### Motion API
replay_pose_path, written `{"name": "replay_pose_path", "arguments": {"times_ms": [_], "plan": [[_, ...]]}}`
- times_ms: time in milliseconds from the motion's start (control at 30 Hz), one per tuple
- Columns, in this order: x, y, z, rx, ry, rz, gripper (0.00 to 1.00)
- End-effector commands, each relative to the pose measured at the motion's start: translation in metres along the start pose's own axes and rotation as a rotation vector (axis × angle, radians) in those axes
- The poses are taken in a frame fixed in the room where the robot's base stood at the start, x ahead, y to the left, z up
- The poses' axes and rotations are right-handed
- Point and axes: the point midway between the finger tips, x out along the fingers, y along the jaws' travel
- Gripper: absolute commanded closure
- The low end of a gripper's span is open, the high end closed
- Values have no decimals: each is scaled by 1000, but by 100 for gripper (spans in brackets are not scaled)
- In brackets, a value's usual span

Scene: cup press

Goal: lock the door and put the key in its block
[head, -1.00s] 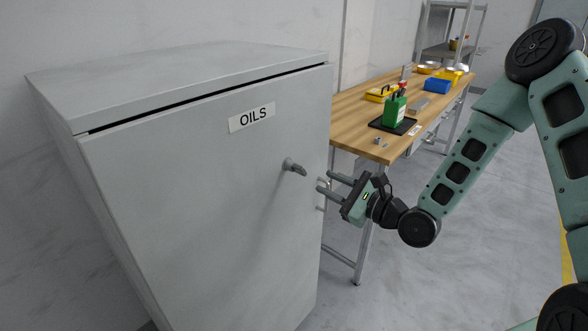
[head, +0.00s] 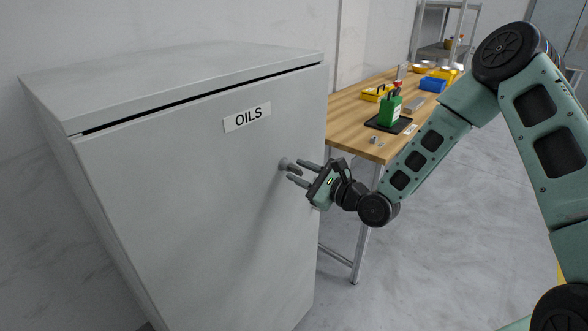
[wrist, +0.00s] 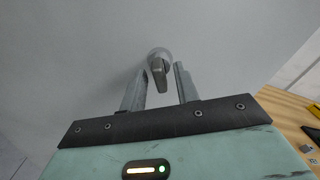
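The grey cabinet door (head: 200,200), labelled OILS, looks closed. A round lock with a grey key-like handle (head: 284,163) sticks out near its right edge. The handle also shows in the wrist view (wrist: 159,72), pointing down and slightly right. My gripper (head: 295,171) is open at the lock, and in the wrist view its fingers (wrist: 160,75) are on either side of the handle. I cannot tell whether they touch it. A small grey piece (head: 374,139) lies on the bench's near edge; I cannot tell if it is the key's block.
A wooden bench (head: 345,122) stands right of the cabinet. It carries a green can (head: 390,109) on a black tray (head: 402,126), a blue bin (head: 432,85) and yellow items. A metal shelf (head: 444,52) stands behind.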

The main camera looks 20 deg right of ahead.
Motion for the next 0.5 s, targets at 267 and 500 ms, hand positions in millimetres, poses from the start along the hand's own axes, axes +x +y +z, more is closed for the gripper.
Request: {"name": "replay_pose_path", "arguments": {"times_ms": [267, 500], "plan": [[0, 0, 0, -1, -1, 0, 100], [0, 1, -1, -124, -1, 0, 100]]}}
